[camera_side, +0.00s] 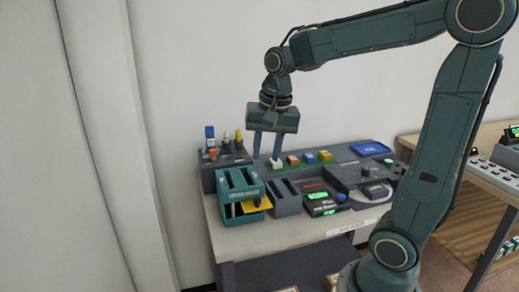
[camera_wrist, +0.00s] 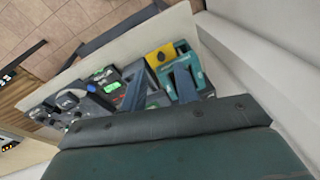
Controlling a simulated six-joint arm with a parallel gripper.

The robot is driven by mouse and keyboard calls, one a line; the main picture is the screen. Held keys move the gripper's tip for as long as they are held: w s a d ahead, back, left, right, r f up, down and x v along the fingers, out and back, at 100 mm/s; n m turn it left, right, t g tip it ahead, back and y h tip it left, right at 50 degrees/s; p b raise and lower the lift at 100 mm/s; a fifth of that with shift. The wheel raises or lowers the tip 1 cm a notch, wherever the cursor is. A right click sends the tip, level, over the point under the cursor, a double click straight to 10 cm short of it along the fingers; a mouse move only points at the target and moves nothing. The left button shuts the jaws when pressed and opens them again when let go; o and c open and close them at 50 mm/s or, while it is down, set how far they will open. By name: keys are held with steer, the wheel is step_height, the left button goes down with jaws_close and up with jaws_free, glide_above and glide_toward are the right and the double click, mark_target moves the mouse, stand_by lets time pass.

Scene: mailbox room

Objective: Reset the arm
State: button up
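My gripper (camera_side: 267,145) hangs from my dark green arm above the back left part of the work table (camera_side: 285,237). Its two fingers point down and stand apart, with a gap between them and nothing seen in it. The fingertips are close above or near a white block in the row at the back; I cannot tell if they touch anything. In the wrist view my gripper (camera_wrist: 158,88) has its fingers spread over the table's equipment, and the gripper body hides the lower part of the picture.
A teal slotted holder (camera_side: 238,188) with a yellow piece (camera_side: 256,205) stands at the front left. Grey slots, a device with a green screen (camera_side: 320,203) and several small coloured blocks (camera_side: 309,158) sit to the right. A blue tray (camera_side: 371,148) lies at the back right. Bottles (camera_side: 210,137) stand at left.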

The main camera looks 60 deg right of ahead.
steer(key=s+a+n+t, duration=0.3)
steer(key=s+a+n, duration=0.4)
steer(key=s+n, duration=0.4)
steer(key=shift+s+a+r+t+y, duration=0.15)
steer(key=shift+s+a+t+y, duration=0.2)
steer(key=shift+s, duration=0.4)
